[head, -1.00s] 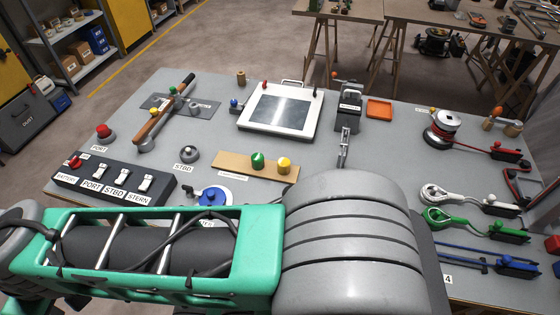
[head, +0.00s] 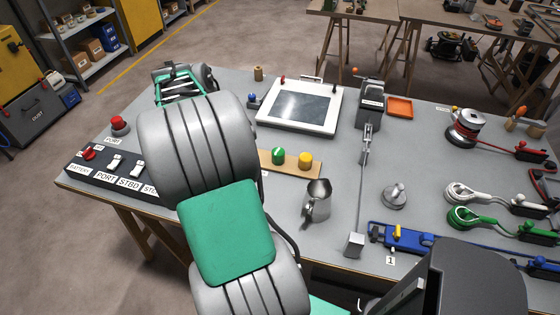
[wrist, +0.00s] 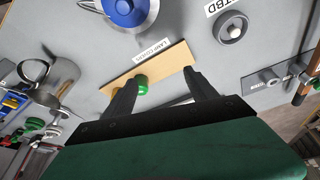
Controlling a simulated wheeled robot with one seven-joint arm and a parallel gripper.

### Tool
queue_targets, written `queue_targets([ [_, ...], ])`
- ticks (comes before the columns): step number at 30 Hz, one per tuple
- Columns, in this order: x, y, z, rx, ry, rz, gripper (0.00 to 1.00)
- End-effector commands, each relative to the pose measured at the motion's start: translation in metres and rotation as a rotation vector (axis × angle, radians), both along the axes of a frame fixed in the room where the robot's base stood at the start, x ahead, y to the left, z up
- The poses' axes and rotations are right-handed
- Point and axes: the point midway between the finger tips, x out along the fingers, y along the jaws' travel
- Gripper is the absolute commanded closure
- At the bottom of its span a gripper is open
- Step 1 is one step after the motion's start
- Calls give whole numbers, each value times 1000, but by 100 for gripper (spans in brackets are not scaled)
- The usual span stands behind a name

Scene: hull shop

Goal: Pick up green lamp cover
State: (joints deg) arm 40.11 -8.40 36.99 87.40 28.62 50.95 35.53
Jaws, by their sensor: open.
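The green lamp cover (head: 278,156) stands on a wooden board (head: 267,168) beside a yellow lamp cover (head: 305,159). In the wrist view the green lamp cover (wrist: 143,86) shows close to the tip of the left finger, in front of the board (wrist: 175,57) labelled for lamp covers. My gripper (wrist: 161,78) is open, its fingers spread over the board's near edge, nothing seen held. In the head view my arm hides the gripper and the board's left end.
A metal jug (head: 318,203) stands in front of the board's right end. A white framed panel (head: 300,106) lies behind the board. A switch box (head: 112,170) is on the left, and a lever with a block (head: 355,243) is on the right. A blue-topped round part (wrist: 127,10) is beyond the board.

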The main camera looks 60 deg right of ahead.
Motion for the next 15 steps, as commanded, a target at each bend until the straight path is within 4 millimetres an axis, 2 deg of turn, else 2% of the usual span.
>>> queue_targets([
  [1, -27, -32, -23, -10, 6, -156, 34],
  [3, -55, -61, -38, -30, 8, -320, 34],
  [4, -63, -69, -42, -37, 7, -365, 34],
  [7, -79, -82, -53, -48, 9, -442, 34],
  [15, -89, -95, -85, -47, 9, -441, 34],
])
